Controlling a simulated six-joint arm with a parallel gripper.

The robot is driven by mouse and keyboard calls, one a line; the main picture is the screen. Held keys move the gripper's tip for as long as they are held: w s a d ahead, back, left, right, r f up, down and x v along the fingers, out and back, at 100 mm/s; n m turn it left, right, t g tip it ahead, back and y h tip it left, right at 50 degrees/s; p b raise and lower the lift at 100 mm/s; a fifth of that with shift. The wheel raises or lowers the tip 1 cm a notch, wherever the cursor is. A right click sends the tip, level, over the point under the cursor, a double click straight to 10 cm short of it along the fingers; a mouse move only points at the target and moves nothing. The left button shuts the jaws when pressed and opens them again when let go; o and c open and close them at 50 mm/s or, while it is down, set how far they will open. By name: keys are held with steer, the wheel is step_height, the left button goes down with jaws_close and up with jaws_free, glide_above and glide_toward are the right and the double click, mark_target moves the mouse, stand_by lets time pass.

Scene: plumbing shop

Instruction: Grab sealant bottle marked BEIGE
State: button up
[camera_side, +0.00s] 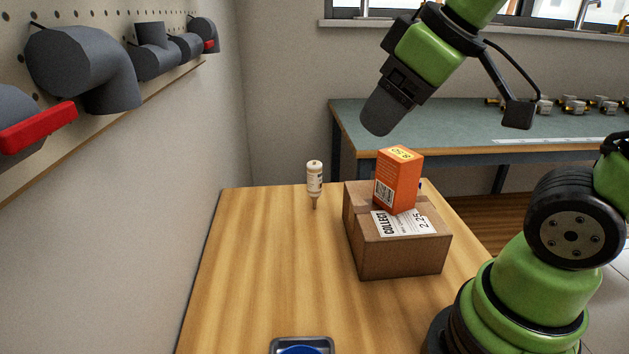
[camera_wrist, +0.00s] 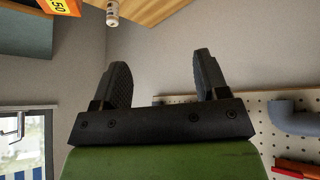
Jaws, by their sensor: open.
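A small pale bottle (camera_side: 314,180) is at the far part of the wooden table, left of the cardboard box. Its narrow tip points down; its label is too small to read. It also shows at the top edge of the wrist view (camera_wrist: 112,14), partly cut off. My gripper (camera_side: 379,118) is high above the table, up and to the right of the bottle in the side view, and apart from it. In the wrist view its two dark fingers (camera_wrist: 163,75) are spread with nothing between them.
A cardboard box (camera_side: 400,254) marked COLLECT stands right of the bottle, with an orange box (camera_side: 399,180) on top. A metal tray (camera_side: 327,343) with something blue is at the near edge. A pegboard (camera_side: 100,22) with grey pipes is on the left wall. The table's left side is clear.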

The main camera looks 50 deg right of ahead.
steer(key=w+d+f+n+h, duration=0.2)
steer(key=w+d+n, duration=0.2)
steer(key=w+n, duration=0.25)
steer(key=n+g+h, duration=0.2)
steer(key=n, duration=1.7)
glide_above(314, 175)
steer(key=s+a, duration=0.2)
steer(key=s, duration=0.1)
step_height(314, 175, down, 14)
steer(key=x, duration=0.4)
steer(key=shift+w+a, duration=0.15)
steer(key=shift+w, duration=0.05)
steer(key=shift+x, duration=3)
steer(key=shift+c, duration=0.4)
steer(key=shift+r, duration=0.1)
steer(key=c, duration=1)
